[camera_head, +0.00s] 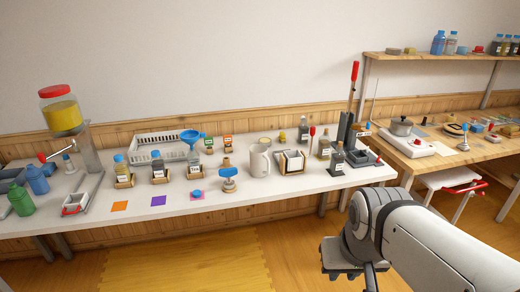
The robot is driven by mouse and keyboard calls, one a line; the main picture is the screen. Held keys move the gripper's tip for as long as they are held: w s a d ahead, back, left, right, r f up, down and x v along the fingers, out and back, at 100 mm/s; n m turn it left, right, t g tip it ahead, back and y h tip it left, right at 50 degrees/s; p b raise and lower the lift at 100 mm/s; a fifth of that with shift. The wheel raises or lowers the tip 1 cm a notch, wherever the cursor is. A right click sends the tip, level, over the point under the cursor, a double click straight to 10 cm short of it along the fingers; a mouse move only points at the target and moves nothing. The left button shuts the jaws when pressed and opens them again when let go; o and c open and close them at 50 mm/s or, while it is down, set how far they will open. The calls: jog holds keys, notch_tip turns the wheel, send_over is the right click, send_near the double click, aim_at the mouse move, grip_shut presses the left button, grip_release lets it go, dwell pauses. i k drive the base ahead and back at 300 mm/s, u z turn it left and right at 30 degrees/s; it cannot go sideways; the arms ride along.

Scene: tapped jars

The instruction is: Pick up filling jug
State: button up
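A pale jug (260,158), likely the filling jug, stands upright on the white table (240,204), right of the middle. Its handle seems to be on its right side. My gripper (350,275) is low in the picture, right of centre, in front of the table and well apart from the jug. The gripper points downward, and its fingertips are partly cut off or hidden, so I cannot tell whether it is open or shut. A jar with yellow contents and a red lid (61,108) stands raised on a stand at the left.
A holder (290,160) stands close right of the jug, and a blue-topped object (228,176) stands to its left. Labelled bottles (158,167) sit in wooden holders. A white basket (150,144) is behind. A wooden table (440,160) with a pot is at right. Floor in front is clear.

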aim_at(259, 161)
jog(key=i, duration=1.45)
jog(key=z, duration=0.05)
